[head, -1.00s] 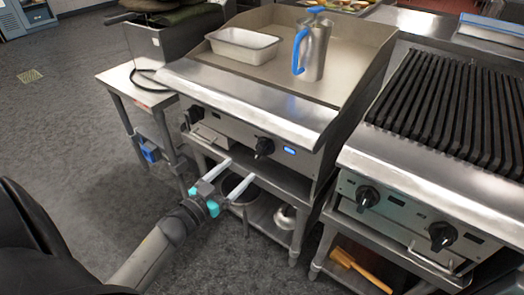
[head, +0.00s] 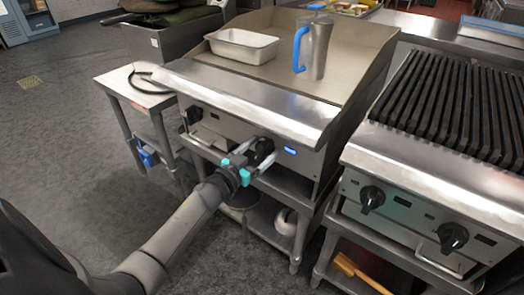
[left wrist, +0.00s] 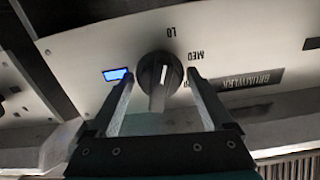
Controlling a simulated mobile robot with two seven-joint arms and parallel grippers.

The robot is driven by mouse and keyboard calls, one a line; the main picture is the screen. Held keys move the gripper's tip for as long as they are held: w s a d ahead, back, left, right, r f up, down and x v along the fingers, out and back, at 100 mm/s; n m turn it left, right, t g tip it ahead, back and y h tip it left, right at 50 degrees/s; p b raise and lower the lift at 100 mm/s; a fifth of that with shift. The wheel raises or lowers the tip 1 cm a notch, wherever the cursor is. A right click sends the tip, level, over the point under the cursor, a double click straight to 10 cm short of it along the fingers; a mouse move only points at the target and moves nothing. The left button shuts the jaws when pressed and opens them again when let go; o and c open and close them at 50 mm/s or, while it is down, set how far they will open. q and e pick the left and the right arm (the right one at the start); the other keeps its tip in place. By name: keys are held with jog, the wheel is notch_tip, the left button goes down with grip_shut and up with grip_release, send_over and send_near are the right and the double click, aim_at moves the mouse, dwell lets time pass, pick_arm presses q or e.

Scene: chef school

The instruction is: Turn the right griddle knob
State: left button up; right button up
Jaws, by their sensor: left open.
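The right griddle knob (head: 264,147) is black and round, on the griddle's steel front panel beside a small lit blue display (head: 290,151). My left gripper (head: 254,158) is at this knob, with its arm coming from the lower left. In the left wrist view the knob (left wrist: 160,78) lies between the two fingers of my left gripper (left wrist: 158,80), which are open on either side of it. A gap shows at the left finger; the right finger is close to the knob, and I cannot tell if it touches. My right gripper is not in view.
The griddle's left knob (head: 192,115) is on the same panel. A metal pitcher (head: 318,50) with a blue handle and a white pan (head: 242,47) stand on the griddle. A grill (head: 450,110) with its own knobs stands to the right. Open floor (head: 60,130) lies to the left.

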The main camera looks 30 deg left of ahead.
pick_arm(q)
jog(key=shift+w, duration=0.1)
jog(key=c, duration=1.1)
